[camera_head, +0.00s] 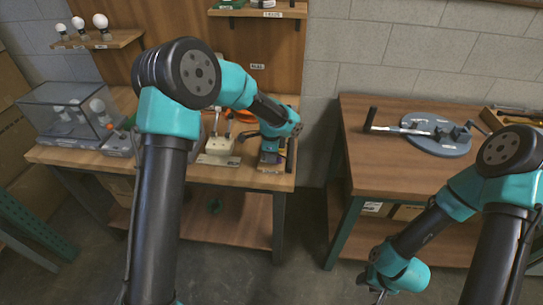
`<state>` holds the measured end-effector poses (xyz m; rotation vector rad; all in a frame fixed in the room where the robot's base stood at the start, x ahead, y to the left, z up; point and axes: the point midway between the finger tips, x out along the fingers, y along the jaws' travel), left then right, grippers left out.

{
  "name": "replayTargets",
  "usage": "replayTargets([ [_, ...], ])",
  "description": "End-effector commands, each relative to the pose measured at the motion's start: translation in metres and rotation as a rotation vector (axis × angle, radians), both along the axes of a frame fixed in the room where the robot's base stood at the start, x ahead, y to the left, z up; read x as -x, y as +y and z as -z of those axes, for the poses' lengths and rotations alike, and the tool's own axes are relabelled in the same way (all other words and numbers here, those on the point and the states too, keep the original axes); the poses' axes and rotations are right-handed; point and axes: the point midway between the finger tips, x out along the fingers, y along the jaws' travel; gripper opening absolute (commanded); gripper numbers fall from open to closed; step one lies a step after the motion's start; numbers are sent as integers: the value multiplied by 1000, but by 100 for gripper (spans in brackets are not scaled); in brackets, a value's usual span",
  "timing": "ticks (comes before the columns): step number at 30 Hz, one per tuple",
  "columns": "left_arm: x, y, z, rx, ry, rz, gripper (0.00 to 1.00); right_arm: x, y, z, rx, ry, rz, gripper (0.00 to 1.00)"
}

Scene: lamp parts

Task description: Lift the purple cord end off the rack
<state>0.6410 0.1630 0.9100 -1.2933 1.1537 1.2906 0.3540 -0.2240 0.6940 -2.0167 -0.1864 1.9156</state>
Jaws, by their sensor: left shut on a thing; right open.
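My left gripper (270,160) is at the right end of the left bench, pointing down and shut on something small. A purplish patch (268,146) shows at its fingers, which fits the purple cord end, though it is too small to make out clearly. The rack is largely hidden by my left gripper and arm, and I cannot tell whether the cord end still touches it. My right gripper (376,286) is open and empty, low in front of the right bench and far from the cord end.
The left bench (75,156) carries a clear case with bulbs (70,112), a pale fixture (219,147) and an orange item (246,116). The right bench (385,175) holds a round grey plate (436,133) and a dark-handled tool (371,118). A floor gap separates the benches.

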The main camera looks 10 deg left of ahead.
Motion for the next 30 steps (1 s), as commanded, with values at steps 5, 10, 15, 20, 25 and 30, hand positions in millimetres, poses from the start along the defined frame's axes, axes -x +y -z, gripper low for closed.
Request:
replayTargets([
  [5, 0, 0, 0, 0, 0, 0, 0, 0, 0, 0, 0, 0, 0, 43],
  [10, 0, 0, -1, 0, 0, 0, 0, 0, 0, 0, 0, 0, 0, 43],
  [15, 0, 0, -6, -1, -1, 0, 0, 0, 0, 0, 0, 0, 0, 43],
  [20, -1, 0, -15, 0, -1, 0, 0, 0, 0, 0, 0, 0, 0, 43],
  [25, 0, 0, -23, 0, -1, -1, 0, 0, 0, 0, 0, 0, 0, 43],
  [30, 0, 0, -24, 0, 0, -1, 0, 0, 0, 0, 0, 0, 0, 43],
])
